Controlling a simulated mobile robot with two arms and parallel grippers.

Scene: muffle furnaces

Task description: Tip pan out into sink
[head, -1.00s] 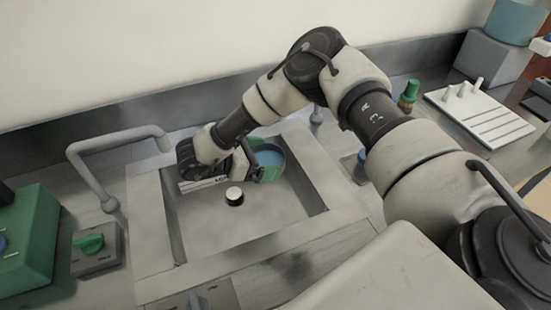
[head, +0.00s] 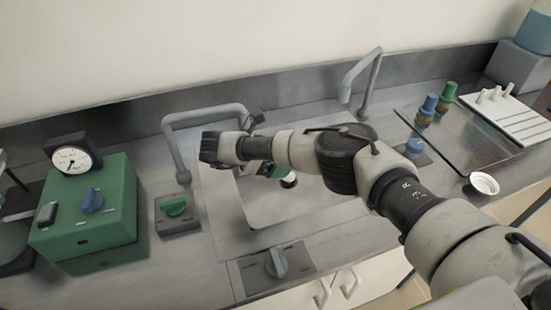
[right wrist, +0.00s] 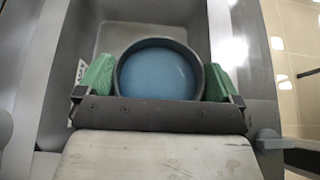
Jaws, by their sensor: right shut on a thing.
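The round pan (right wrist: 160,72) has a dark rim and blue inside; I cannot tell whether the blue is liquid. In the right wrist view it sits between the green fingers of my right gripper (right wrist: 160,88), which is shut on it. It looks roughly level, over the grey sink (right wrist: 75,60). In the head view my right gripper (head: 262,168) is over the left back part of the sink (head: 262,207), and my arm hides the pan. My left gripper is not in view.
A grey tap (head: 178,135) arches at the sink's left back, close to my right wrist. A second tap (head: 360,75) stands at the back right. A green box with a gauge (head: 90,205) is at left. A dark plate (head: 460,135) and white dish (head: 484,184) lie at right.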

